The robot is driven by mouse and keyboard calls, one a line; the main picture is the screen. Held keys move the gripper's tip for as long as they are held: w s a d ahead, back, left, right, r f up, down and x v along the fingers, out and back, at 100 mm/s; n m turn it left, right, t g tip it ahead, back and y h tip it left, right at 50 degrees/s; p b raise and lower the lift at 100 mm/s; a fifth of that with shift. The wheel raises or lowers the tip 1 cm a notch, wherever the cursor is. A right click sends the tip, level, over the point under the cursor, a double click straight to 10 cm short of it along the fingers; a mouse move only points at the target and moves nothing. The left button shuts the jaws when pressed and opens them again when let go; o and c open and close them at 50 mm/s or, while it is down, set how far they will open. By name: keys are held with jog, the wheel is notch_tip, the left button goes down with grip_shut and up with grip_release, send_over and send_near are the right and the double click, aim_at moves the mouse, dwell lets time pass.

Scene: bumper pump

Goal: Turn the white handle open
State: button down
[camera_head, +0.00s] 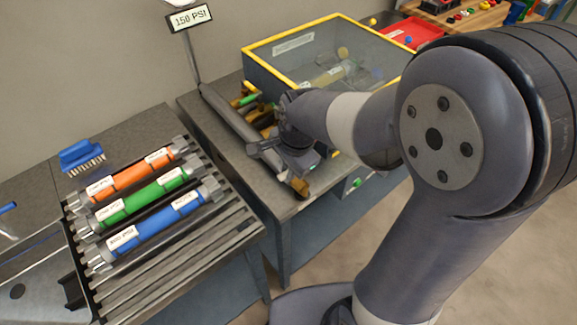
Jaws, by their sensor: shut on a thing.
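My gripper (291,177) is at the end of my arm, low over the front edge of the middle bench, in front of the yellow-rimmed tank (262,85). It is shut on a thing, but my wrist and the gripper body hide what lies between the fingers. I cannot make out the white handle clearly in this view. A brown and tan piece (300,187) shows right by the fingertips at the bench edge; I cannot tell what it belongs to.
A 150 PSI sign (189,18) stands behind a long grey bar (230,112). Orange (128,177), green (143,198) and blue (155,225) cylinders lie on the left rack. A blue brush (82,156) lies behind them. A red bin (412,32) stands at the back right.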

jog(key=shift+d+n, duration=0.1)
jog(key=shift+n, duration=0.2)
jog(key=shift+s+d+n+g+y+b, duration=0.15)
jog(key=shift+d+n+g, duration=0.55)
jog(key=shift+n, duration=2.15)
jog(key=shift+w+d+n+g+y+b, duration=0.25)
jog(key=shift+d+n, duration=0.8)
jog(key=shift+n, duration=1.85)
jog(key=shift+s+d+n+g+h+b, duration=0.15)
jog(key=shift+d+n+g, duration=0.55)
jog(key=shift+n, duration=2.15)
jog(key=shift+d, duration=0.2)
jog(key=shift+r, duration=0.1)
jog(key=c, duration=1.4)
grip_release()
jog(key=r, duration=0.3)
jog(key=d+r, duration=0.1)
jog(key=r, duration=0.3)
jog(key=w+r, duration=0.1)
jog(key=r, duration=0.2)
jog(key=shift+d+r, duration=0.25)
jog(key=shift+d, duration=0.1)
